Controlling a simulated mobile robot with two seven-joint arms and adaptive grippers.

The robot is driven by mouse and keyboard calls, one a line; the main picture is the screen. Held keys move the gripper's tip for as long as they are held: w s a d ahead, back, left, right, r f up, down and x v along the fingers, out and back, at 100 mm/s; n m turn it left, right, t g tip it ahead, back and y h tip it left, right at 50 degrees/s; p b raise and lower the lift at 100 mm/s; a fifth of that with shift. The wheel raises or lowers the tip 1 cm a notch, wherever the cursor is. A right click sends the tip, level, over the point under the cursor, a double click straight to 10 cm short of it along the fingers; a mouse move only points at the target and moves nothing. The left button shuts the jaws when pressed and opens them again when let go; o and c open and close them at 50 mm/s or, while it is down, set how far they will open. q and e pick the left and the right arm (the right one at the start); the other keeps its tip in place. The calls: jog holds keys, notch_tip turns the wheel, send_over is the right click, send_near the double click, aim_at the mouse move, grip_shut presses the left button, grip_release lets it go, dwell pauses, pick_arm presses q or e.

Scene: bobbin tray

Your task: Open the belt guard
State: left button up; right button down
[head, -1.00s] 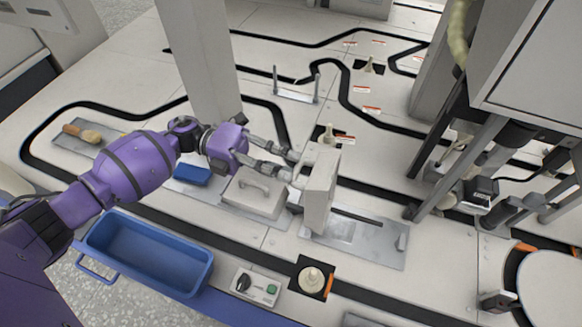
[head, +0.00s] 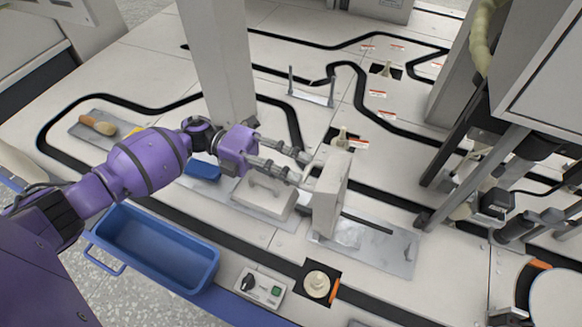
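The belt guard appears to be the pale upright box-like panel (head: 330,198) right of centre, standing on a flat metal plate (head: 395,258) with a dark slot running right from its foot. A pale handle shows on its left side. My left gripper (head: 304,168) is at that side, its two grey fingers pointing right and apart, with tips close to the handle. I cannot tell whether they touch it. My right gripper is not in view.
A low grey cover with a handle (head: 262,203) lies just below my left gripper. A blue bin (head: 150,250), a switch box (head: 262,288) and a round knob (head: 317,284) line the front. A pale column (head: 218,70) stands behind. Machine legs fill the right.

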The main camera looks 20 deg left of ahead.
pick_arm(q)
jog(key=shift+s+f, duration=0.1)
jog(key=shift+f, duration=0.05)
jog(key=a+r, duration=0.1)
jog(key=a, duration=1.1)
jog(key=shift+r, duration=0.15)
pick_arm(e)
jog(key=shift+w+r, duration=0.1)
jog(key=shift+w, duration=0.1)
